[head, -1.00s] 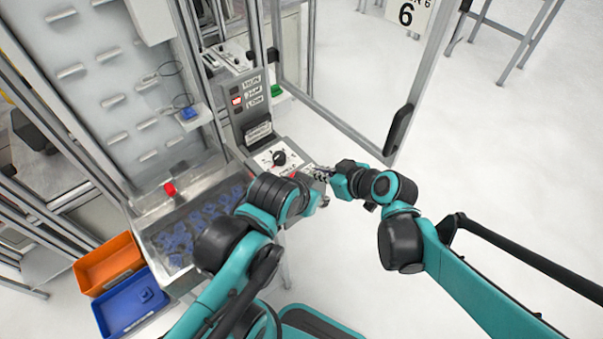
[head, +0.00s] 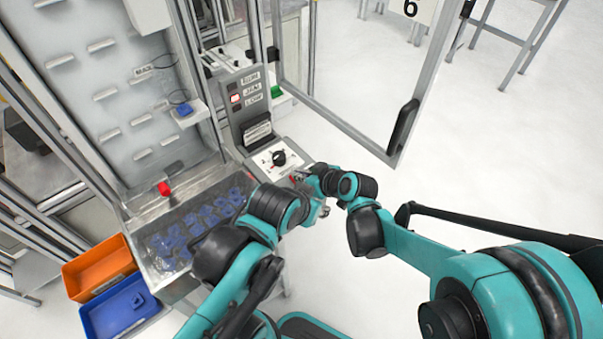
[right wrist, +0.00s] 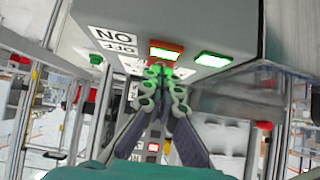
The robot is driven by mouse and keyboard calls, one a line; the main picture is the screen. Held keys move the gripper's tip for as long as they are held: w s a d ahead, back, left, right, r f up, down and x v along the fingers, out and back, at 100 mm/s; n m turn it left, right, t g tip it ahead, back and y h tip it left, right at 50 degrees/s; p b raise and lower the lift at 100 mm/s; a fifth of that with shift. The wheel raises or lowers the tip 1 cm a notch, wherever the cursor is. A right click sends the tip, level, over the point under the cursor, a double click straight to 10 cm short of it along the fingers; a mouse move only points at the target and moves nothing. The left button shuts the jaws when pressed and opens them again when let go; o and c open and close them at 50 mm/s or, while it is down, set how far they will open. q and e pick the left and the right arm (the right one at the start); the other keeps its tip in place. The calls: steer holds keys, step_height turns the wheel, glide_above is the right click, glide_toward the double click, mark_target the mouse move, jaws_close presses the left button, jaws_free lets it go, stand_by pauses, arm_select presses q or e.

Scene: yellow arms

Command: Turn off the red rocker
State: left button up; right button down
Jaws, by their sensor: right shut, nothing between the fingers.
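In the right wrist view the red rocker (right wrist: 165,50) is on the grey box face, its middle glowing bright. A white label with ON and OFF (right wrist: 113,40), upside down in this view, is beside it. A lit green rocker (right wrist: 213,60) sits to its right. My right gripper (right wrist: 161,76) is shut and empty, its tips just below the red rocker; I cannot tell if they touch. In the head view my right gripper (head: 302,177) is at the panel's right edge, partly hiding it. My left arm ends in front of the panel; its fingers are not clear.
A black knob (head: 279,158) is on the sloped panel. A red button (head: 164,188) is by the bin of blue parts (head: 205,215). Orange (head: 98,268) and blue (head: 122,306) crates are at lower left. An open framed door (head: 403,128) stands right of the panel.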

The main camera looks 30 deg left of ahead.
steer(key=shift+a+f+b, duration=0.2)
steer(key=shift+f+b, duration=0.15)
steer(key=shift+f, duration=0.05)
steer(key=shift+d, duration=0.1)
steer(key=shift+w+a+r, duration=0.1)
steer(key=shift+w+a, duration=0.1)
steer(key=shift+a, duration=0.2)
steer(key=shift+w+a+r, duration=0.1)
steer(key=shift+w+a, duration=0.05)
steer(key=shift+a, duration=0.25)
steer(key=shift+r, duration=0.1)
